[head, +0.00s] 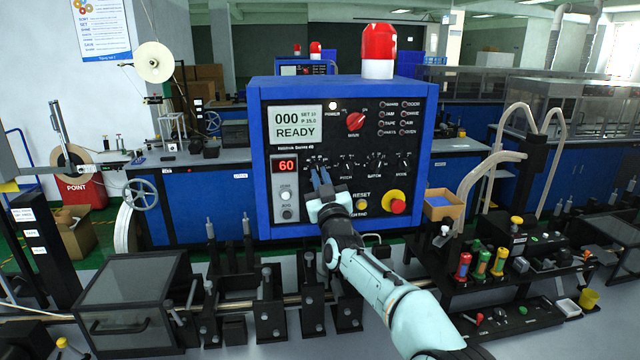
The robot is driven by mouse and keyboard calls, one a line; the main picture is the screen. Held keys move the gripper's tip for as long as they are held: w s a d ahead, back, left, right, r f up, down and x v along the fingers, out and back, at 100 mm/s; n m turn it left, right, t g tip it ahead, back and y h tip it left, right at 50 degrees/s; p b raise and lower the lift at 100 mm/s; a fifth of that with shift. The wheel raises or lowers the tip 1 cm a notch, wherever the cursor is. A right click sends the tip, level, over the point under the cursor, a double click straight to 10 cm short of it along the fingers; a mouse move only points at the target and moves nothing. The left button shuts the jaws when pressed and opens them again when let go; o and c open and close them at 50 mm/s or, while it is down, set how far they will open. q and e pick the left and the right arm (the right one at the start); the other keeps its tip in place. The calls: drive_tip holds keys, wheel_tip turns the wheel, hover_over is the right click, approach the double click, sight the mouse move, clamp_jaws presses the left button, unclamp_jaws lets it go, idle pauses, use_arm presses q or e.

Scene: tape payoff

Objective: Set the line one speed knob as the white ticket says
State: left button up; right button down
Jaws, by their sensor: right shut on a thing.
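The blue control box (258,150) stands in the middle with a dark front panel. A row of small black knobs runs across the panel, including the pitch knob (345,163). My right gripper (321,176) is at the left end of this row, its blue fingers shut on a knob there. The fingers hide most of that knob and its label, so I cannot read its setting. A red display (286,165) to its left reads 60. The upper screen (296,122) reads 000 and READY. I cannot make out a white ticket. My left gripper is not in view.
A large red knob (355,121) sits above the row. A yellow-ringed red button (397,206) is at lower right of the panel. Dark clamps and a covered box (130,295) stand in front. A tool rack (500,290) is at right.

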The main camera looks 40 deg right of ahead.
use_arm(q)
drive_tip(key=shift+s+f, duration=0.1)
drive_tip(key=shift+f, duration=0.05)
use_arm(e)
drive_tip(key=shift+s+r+n, duration=0.15)
drive_tip(key=shift+r+n, duration=0.25)
drive_tip(key=c, duration=1.2)
unclamp_jaws()
drive_tip(key=shift+o, duration=0.2)
drive_tip(key=shift+w+f, duration=0.2)
drive_tip(key=shift+f, duration=0.1)
drive_tip(key=shift+s+a+f+b, duration=0.15)
drive_tip(key=shift+s+f+b, duration=0.2)
drive_tip(key=shift+b, duration=0.1)
use_arm(q)
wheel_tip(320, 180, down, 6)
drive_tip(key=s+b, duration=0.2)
drive_tip(key=b, duration=0.3)
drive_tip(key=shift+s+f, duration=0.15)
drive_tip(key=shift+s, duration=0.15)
use_arm(e)
drive_tip(key=v, duration=1.2)
drive_tip(key=shift+s, duration=0.3)
drive_tip(key=shift+r, duration=0.1)
